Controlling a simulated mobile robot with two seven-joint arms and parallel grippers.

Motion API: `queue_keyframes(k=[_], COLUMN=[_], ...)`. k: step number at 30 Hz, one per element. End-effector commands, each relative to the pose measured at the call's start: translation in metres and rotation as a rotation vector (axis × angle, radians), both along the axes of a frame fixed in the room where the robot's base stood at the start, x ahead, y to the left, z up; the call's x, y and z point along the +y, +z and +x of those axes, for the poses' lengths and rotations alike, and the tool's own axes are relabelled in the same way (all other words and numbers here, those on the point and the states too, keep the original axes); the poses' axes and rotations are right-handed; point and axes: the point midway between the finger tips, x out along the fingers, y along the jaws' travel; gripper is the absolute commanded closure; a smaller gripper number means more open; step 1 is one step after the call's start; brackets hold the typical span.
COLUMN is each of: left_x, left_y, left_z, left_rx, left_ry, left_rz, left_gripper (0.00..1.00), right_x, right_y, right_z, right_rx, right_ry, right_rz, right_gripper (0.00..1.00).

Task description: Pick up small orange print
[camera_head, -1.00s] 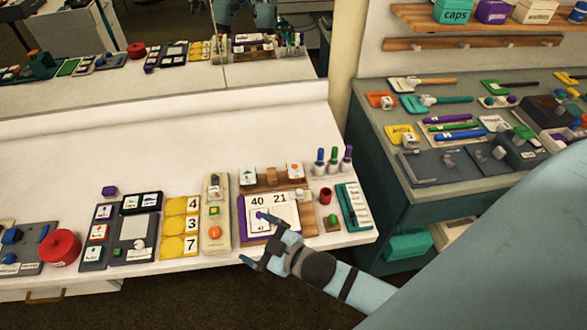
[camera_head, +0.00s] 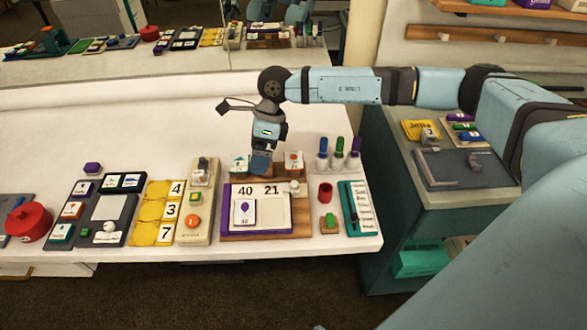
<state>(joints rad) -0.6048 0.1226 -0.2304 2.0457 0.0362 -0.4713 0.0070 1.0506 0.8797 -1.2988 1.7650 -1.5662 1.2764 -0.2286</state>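A small white tile with an orange print (camera_head: 293,160) stands at the back right of the purple-framed number board (camera_head: 227,215), on a wooden stand. A similar tile with a teal print (camera_head: 238,163) stands to its left. My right gripper (camera_head: 261,163) points down between the two tiles, over the wooden stand. Its fingertips are small and partly hidden, so I cannot tell whether they are open or hold anything. A card with a purple balloon (camera_head: 243,211) lies on the number board. My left gripper is not in view.
Green, blue and purple markers (camera_head: 339,152) stand just right of the tiles. A red cup (camera_head: 325,192) and a teal list board (camera_head: 350,208) are nearby. A beige switch panel (camera_head: 200,205) lies left. The white table behind is clear, with a mirror beyond.

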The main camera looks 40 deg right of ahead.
Motion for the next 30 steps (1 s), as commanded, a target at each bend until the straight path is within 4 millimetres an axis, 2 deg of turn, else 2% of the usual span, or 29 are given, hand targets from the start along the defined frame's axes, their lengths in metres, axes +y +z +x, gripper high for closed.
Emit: queue_keyframes(k=[1, 3, 6, 9, 13, 21, 30], left_x=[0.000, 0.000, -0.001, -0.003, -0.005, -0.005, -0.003], left_y=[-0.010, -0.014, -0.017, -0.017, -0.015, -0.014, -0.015], left_z=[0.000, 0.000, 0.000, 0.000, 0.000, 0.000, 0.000], left_rx=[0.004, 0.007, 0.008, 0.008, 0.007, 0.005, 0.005], left_ry=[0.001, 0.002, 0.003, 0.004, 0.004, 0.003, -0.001], left_rz=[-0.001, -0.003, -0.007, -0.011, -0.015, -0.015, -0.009], left_gripper=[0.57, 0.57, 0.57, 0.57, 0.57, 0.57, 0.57], right_x=[-0.030, -0.062, -0.094, -0.111, -0.115, -0.114, -0.116], right_y=[0.002, 0.009, 0.018, 0.022, 0.008, -0.044, -0.068], right_z=[0.013, 0.022, 0.031, 0.035, 0.035, 0.035, 0.036], right_rx=[-0.038, -0.067, -0.090, -0.100, -0.099, -0.099, -0.101], right_ry=[0.004, 0.007, 0.004, 0.001, 0.001, 0.000, 0.001], right_rz=[-0.101, -0.216, -0.328, -0.385, -0.402, -0.398, -0.397], right_gripper=[0.00, 0.00, 0.00, 0.00, 0.00, 0.00, 0.00])
